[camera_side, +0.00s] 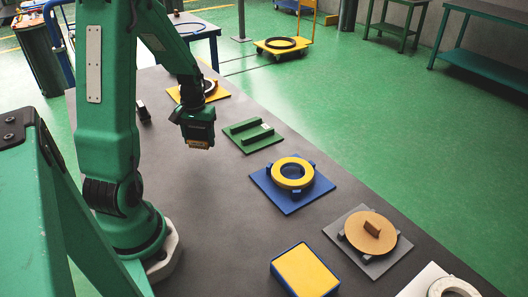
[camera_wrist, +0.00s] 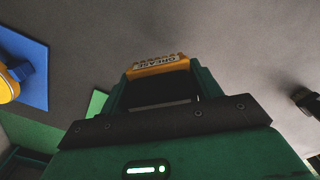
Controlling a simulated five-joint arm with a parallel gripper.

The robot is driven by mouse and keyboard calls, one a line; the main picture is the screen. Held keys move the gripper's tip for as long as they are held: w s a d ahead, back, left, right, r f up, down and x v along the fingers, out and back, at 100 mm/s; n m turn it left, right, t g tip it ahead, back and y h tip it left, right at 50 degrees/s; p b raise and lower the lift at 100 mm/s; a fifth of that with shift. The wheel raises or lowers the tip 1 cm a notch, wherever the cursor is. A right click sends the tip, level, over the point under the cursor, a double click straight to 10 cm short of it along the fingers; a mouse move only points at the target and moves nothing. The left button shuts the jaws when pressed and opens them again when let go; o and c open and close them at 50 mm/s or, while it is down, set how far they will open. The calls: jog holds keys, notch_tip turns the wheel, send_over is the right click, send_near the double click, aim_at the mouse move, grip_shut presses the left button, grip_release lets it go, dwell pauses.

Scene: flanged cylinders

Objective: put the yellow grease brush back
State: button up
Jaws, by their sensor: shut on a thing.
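The yellow grease brush (camera_wrist: 157,65) is gripped at my fingertips, its "GREASE" label showing in the wrist view. In the side view only a small tan-yellow part of it (camera_side: 199,144) shows below the jaws. My gripper (camera_side: 198,137) is shut on it and points down above the dark table. It is left of a green plate with two raised green bars (camera_side: 250,135), apart from it. That green plate shows partly at the left of the wrist view (camera_wrist: 97,103). Most of the brush is hidden by my gripper.
A blue plate (camera_side: 310,199) bears a yellow ring (camera_side: 293,173). A grey plate (camera_side: 390,252) bears an orange disc (camera_side: 370,231). A yellow-topped blue block (camera_side: 305,271) lies nearer. A yellow plate with a ring (camera_side: 220,95) stands behind my gripper. A small black object (camera_side: 143,112) lies left.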

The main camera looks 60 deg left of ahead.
aim_at(201, 147)
jog(key=shift+f, duration=2)
jog(key=shift+f, duration=0.15)
jog(key=o, duration=0.9)
notch_tip(201, 147, up, 12)
jog(key=shift+d+r, duration=0.1)
jog(key=shift+r, duration=0.1)
